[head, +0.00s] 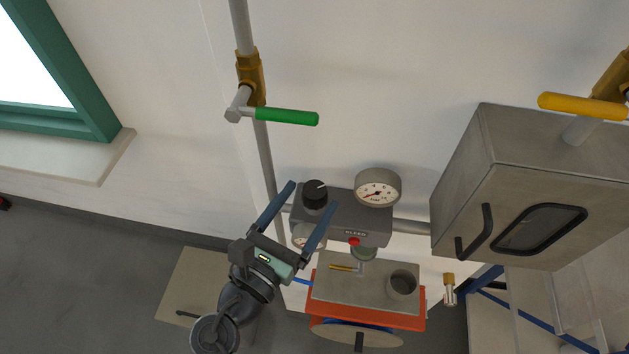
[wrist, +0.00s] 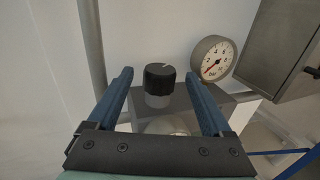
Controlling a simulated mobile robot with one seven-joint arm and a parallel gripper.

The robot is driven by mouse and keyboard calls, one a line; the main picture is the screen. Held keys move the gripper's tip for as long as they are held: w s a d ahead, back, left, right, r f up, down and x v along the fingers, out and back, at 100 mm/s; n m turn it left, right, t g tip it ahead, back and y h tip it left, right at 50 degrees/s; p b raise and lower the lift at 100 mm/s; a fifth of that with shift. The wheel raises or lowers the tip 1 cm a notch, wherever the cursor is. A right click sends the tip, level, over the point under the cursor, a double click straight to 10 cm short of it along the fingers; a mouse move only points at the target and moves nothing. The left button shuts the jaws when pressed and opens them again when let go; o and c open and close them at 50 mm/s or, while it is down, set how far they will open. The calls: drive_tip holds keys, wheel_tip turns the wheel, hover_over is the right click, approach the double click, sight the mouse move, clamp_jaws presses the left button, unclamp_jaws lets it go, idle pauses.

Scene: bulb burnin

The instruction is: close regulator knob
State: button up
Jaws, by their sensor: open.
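The black regulator knob (head: 315,194) stands on top of the grey regulator body (head: 343,224) on the wall pipe. A pale pointer line shows on its top. In the wrist view the knob (wrist: 159,78) sits upright on a grey collar. My gripper (head: 310,203) is open, with its blue fingers reaching to either side of the knob in the head view. In the wrist view the knob shows between my two fingers (wrist: 159,87), with a gap on each side. No contact shows.
A round pressure gauge (head: 378,188) is close right of the knob. A green-handled valve (head: 287,116) is above, a grey cabinet (head: 475,185) right, and a red-framed unit (head: 372,313) below.

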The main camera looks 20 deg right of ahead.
sight(308, 202)
drive_tip(key=shift+p+x, duration=0.3)
drive_tip(key=shift+x, duration=1.25)
clamp_jaws()
